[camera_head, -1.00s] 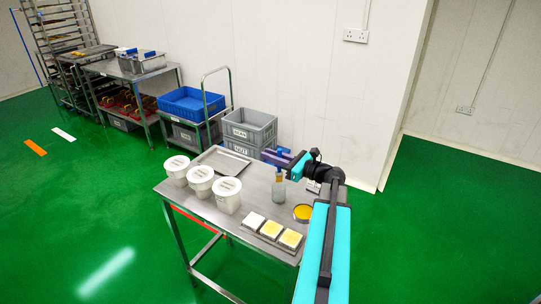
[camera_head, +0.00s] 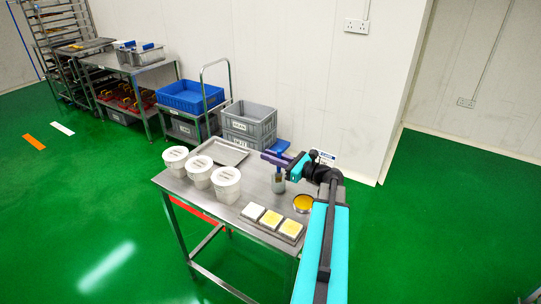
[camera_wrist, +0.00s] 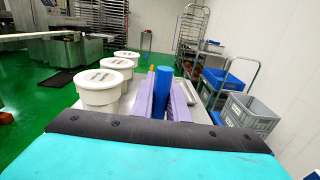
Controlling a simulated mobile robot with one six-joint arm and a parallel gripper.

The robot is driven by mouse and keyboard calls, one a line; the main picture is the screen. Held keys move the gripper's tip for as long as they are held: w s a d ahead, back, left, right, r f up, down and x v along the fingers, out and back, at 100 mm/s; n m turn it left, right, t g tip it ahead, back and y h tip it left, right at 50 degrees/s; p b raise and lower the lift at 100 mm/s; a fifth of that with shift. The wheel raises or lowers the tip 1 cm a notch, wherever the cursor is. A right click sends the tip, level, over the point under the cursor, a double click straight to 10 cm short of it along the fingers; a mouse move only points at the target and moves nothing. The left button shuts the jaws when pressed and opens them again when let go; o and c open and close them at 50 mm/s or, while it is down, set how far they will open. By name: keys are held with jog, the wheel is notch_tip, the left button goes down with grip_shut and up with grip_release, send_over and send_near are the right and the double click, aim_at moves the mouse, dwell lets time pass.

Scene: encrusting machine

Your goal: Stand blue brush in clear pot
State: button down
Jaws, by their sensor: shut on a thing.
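The blue brush (camera_head: 280,146) is upright, with its handle rising through my gripper (camera_head: 274,159). My gripper's purple jaws are shut on the handle, which shows as a blue cylinder (camera_wrist: 163,90) between them in the wrist view. The clear pot (camera_head: 278,185) stands on the steel table directly below my gripper. The brush's lower end appears to be within the pot, but it is too small to tell whether it touches the bottom. The pot is hidden in the wrist view.
Three white lidded tubs (camera_head: 200,174) stand left of the pot on the steel table (camera_head: 245,195). A metal tray (camera_head: 222,151) lies behind. Small blocks (camera_head: 271,219) and a round dish of yellow (camera_head: 303,203) are in front. Grey crates (camera_head: 248,124) stand behind the table.

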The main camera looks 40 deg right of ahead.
jog(key=shift+f, duration=0.5)
jog(key=c, duration=1.7)
grip_release()
jog(key=shift+o, duration=0.2)
jog(key=shift+s, duration=0.1)
jog(key=b+v, duration=0.3)
jog(key=v, duration=1)
jog(key=shift+s, duration=0.35)
